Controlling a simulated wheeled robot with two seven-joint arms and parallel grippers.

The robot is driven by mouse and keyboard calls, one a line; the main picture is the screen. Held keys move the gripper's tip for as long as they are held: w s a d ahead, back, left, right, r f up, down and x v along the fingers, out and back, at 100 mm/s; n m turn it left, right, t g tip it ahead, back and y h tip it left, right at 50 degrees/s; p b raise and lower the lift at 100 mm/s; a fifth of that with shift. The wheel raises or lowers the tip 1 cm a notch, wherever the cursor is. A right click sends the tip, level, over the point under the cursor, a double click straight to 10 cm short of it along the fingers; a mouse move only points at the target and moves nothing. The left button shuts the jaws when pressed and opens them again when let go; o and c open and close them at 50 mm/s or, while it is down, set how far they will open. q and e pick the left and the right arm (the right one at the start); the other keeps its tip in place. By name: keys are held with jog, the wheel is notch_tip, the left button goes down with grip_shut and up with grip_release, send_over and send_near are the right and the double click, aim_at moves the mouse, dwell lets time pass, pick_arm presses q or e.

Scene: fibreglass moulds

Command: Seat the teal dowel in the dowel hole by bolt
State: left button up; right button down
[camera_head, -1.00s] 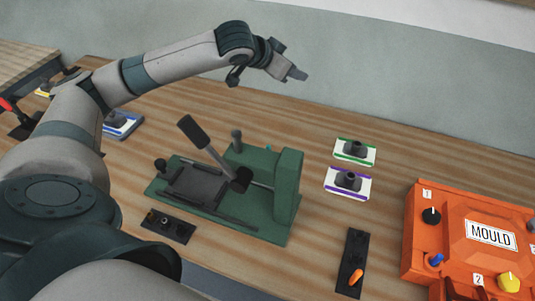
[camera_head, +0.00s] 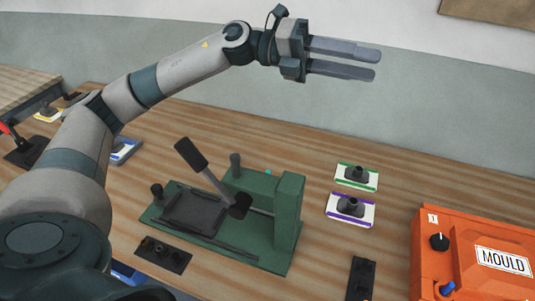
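My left gripper (camera_head: 376,64) is raised high above the back of the bench, in front of the wall. Its two grey fingers point right with a gap between them, and nothing shows in the gap. A tiny teal spot (camera_head: 268,172) shows behind the green fixture (camera_head: 288,215); it may be the teal dowel, but most of it is hidden. A small black plate (camera_head: 162,254) with round features lies in front of the fixture; I cannot tell which is a hole or a bolt. My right gripper is not in view.
The orange mould (camera_head: 470,262) stands at the right. Two blocks, one green-edged (camera_head: 356,177) and one purple-edged (camera_head: 350,209), lie right of the fixture. A black lever handle (camera_head: 191,155) sticks up from the fixture. Another black plate (camera_head: 360,278) lies at the bottom. Bench behind the fixture looks mostly clear.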

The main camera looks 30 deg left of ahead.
pick_arm(q)
jog(key=s+a+f+m+g+y+b, duration=0.1)
jog(key=a+f+m+y, duration=0.25)
jog(key=f, duration=0.35)
jog(key=s+a+f+m+g+y, duration=0.1)
jog(key=a+f+m+g+y, duration=0.2)
jog(key=f, duration=0.4)
jog(key=a+f+y, duration=0.3)
jog(key=a+y, duration=0.2)
jog(key=a, duration=0.2)
jog(key=a+f+m+t+y, duration=0.1)
jog(key=a+f+y, duration=0.2)
jog(key=a, duration=0.5)
jog(key=shift+w+f+y+b, duration=0.25)
jog(key=shift+y+b, duration=0.15)
jog(key=shift+y, duration=0.45)
jog(key=shift+d, duration=0.1)
jog(key=shift+w+d+f+p, duration=0.2)
jog(key=shift+f+p, duration=0.55)
jog(key=shift+f, duration=1.25)
jog(key=shift+w+d+f+p, duration=0.2)
jog(key=shift+f+p, duration=0.55)
jog(key=shift+f, duration=1.3)
jog(key=shift+w+d+f+p, duration=0.1)
jog(key=shift+d+f+p, duration=0.45)
jog(key=shift+f, duration=1.45)
jog(key=shift+a+p, duration=0.25)
jog(key=shift+p, duration=0.05)
